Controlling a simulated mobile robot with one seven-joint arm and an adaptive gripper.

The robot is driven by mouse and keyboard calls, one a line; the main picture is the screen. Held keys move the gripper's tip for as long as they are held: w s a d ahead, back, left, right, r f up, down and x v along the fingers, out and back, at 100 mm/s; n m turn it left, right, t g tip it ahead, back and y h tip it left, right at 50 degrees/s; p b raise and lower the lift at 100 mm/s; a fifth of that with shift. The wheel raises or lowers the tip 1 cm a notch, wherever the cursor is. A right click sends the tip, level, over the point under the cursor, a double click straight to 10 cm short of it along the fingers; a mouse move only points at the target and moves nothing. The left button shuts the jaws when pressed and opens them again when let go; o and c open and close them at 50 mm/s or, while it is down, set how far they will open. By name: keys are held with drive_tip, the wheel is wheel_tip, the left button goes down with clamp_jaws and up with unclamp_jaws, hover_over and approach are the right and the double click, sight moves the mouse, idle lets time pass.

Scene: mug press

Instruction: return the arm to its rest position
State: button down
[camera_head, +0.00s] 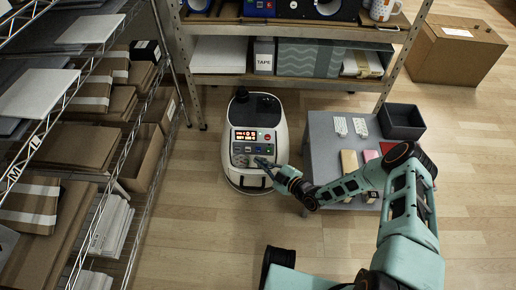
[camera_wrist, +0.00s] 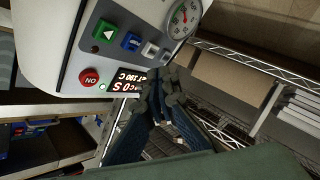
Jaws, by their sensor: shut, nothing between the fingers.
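The white mug press (camera_head: 238,178) stands on the floor in the middle of the head view, its lit display and buttons facing up towards me. My arm reaches in from the right, and my gripper (camera_head: 262,164) is at the lower right of its panel. In the wrist view my gripper (camera_wrist: 162,90) has its fingertips together with nothing between them, close to the press panel (camera_wrist: 120,55). That panel shows a red ON button, green and blue buttons, a dial gauge and a red display. Whether the fingertips touch the panel is hard to tell.
A grey table (camera_head: 325,140) with small blocks and a dark bin (camera_head: 401,121) stands right of the press, under my arm. Wire shelving (camera_head: 95,130) with boxes lines the left. A metal shelf (camera_head: 290,85) stands behind, holding a patterned mug (camera_head: 381,10).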

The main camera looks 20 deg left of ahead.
drive_tip(key=shift+s+d+r+p, duration=0.1)
drive_tip(key=shift+s+r+p, duration=0.1)
drive_tip(key=shift+s, duration=0.3)
drive_tip(key=shift+s+d+r+p, duration=0.1)
drive_tip(key=shift+s+p, duration=0.05)
drive_tip(key=shift+s, duration=0.3)
